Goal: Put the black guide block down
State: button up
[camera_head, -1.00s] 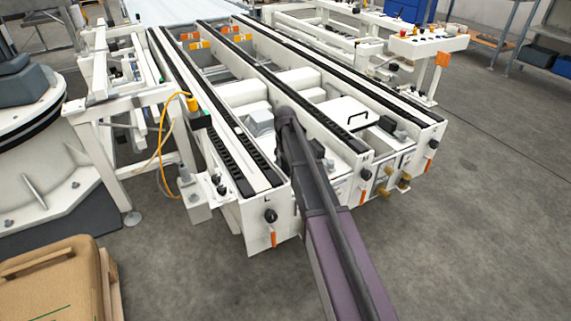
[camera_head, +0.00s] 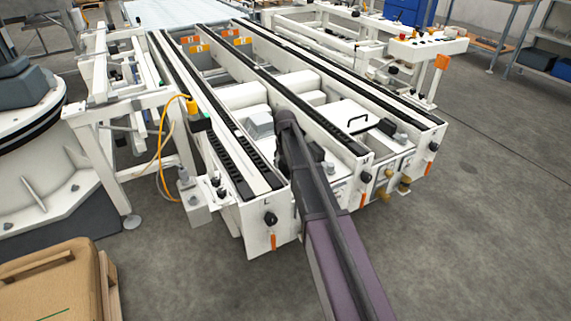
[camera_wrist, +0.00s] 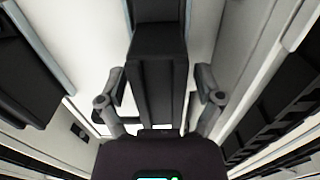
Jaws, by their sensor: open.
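A black block-like part (camera_wrist: 158,45), which looks like the black guide block, stands between the fingers of my gripper (camera_wrist: 160,82) in the wrist view. The fingers are open, one on each side of it, with a visible gap on both sides. The lower end of the block is hidden behind my gripper's dark body, so I cannot tell what it rests on. In the head view my arm reaches down into the white conveyor frame (camera_head: 256,222). My gripper and the block are hidden there behind the arm.
White walls and black rails (camera_wrist: 275,115) run close on the right in the wrist view; a dark part (camera_wrist: 25,75) is at the left. In the head view a sensor with a yellow cable (camera_head: 192,106) stands left of the conveyor. Open floor (camera_head: 490,220) lies to the right.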

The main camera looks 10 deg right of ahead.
jog(key=shift+r, duration=0.15)
notch_tip(320, 180, up, 12)
jog(key=p, duration=1.2)
dwell(0.7)
jog(key=s+m, duration=0.3)
jog(key=s, duration=2.6)
jog(key=shift+s+d+m, duration=0.15)
jog(key=shift+d+m, duration=0.05)
jog(key=shift+m, duration=0.1)
notch_tip(320, 180, up, 25)
jog(key=p, duration=2.5)
